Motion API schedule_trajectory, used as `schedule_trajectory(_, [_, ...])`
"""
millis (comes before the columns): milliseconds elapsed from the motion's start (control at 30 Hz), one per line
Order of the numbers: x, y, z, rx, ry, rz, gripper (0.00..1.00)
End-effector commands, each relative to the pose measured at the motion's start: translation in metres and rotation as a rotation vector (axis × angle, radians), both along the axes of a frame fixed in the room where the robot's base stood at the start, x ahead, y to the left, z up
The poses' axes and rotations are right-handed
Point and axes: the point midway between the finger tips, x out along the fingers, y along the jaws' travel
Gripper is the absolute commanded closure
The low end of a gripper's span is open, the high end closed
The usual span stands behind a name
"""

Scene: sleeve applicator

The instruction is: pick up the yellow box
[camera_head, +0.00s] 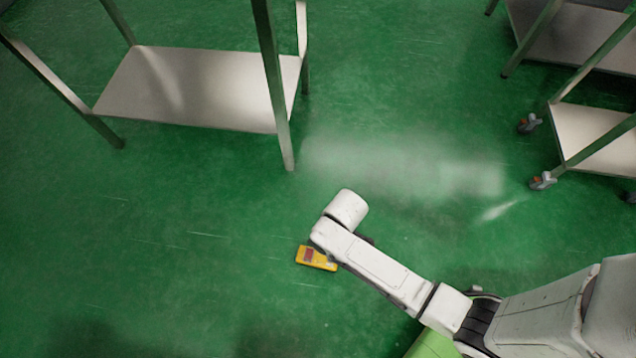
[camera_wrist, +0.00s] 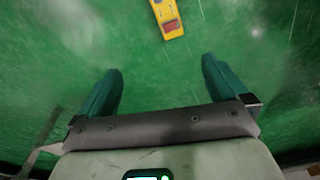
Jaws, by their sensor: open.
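The yellow box (camera_head: 316,258) is small and oblong with a dark red patch, and it lies on the green floor. In the head view it is partly covered by my white arm at its right end. In the wrist view the yellow box (camera_wrist: 166,18) is at the top, a little right of the middle, and its far end is cut off by the frame edge. My gripper (camera_wrist: 160,75) shows two dark green fingers spread apart with nothing between them. The box is beyond the fingertips, apart from them. In the head view my gripper is hidden by the arm.
A metal table with a lower shelf (camera_head: 190,90) stands at the upper left, its nearest leg (camera_head: 283,125) beyond my arm. A wheeled cart (camera_head: 595,135) stands at the right, with another shelf (camera_head: 570,35) behind it. The floor around the box is clear.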

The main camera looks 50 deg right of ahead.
Motion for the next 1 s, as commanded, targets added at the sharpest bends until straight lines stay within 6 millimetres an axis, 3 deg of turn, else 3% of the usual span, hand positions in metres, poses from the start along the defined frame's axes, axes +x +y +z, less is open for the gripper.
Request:
schedule_trajectory(33, [0.002, 0.004, -0.046, 0.001, 0.001, 0.025, 0.0])
schedule_trajectory(100, [0.004, 0.009, -0.082, 0.003, -0.002, 0.058, 0.0])
schedule_trajectory(300, [0.006, 0.02, -0.164, 0.005, -0.013, 0.133, 0.0])
schedule_trajectory(433, [0.006, 0.024, -0.192, 0.005, -0.019, 0.162, 0.0])
schedule_trajectory(1000, [0.011, 0.03, -0.258, 0.006, -0.021, 0.178, 0.0])
